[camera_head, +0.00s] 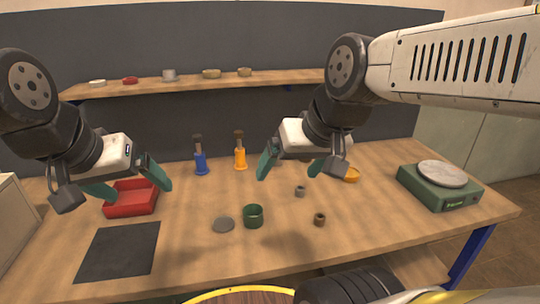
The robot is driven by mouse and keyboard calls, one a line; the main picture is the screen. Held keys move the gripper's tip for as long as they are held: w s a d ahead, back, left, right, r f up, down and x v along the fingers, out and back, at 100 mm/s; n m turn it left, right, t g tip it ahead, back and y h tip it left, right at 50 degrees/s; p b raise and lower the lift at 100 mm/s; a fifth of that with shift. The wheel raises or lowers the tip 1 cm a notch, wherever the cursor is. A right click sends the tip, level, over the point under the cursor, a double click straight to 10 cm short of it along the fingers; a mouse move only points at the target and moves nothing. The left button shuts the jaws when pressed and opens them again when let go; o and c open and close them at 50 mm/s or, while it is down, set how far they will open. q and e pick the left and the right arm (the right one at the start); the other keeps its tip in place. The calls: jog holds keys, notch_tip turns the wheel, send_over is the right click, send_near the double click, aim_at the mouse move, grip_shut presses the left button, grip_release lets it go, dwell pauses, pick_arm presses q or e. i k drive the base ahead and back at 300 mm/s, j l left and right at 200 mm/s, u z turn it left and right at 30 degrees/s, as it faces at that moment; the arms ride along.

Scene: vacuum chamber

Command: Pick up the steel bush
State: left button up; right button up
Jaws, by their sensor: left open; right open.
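A small grey ring-shaped bush (300,191), which looks like the steel bush, stands on the wooden table (200,265) right of centre. A similar, browner bush (319,219) stands nearer the front. My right gripper (288,176) is open and empty, with green fingers spread above the table, just behind and above the grey bush in the picture. My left gripper (138,192) is open and empty over the red tray (133,209) at the left, partly hiding it.
A green cup (253,216) and a grey disc (223,225) lie in front. A dark mat (118,251) is at front left. Blue (200,163) and orange (240,158) tools stand behind. A yellow ring (352,175) and a green scale (440,187) are at right.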

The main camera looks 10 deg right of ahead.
aim_at(299, 191)
jog(key=i+l+u, duration=0.1)
jog(key=l+u, duration=0.15)
jog(key=l, duration=0.55)
jog(key=l+u, duration=0.3)
jog(key=l, duration=0.45)
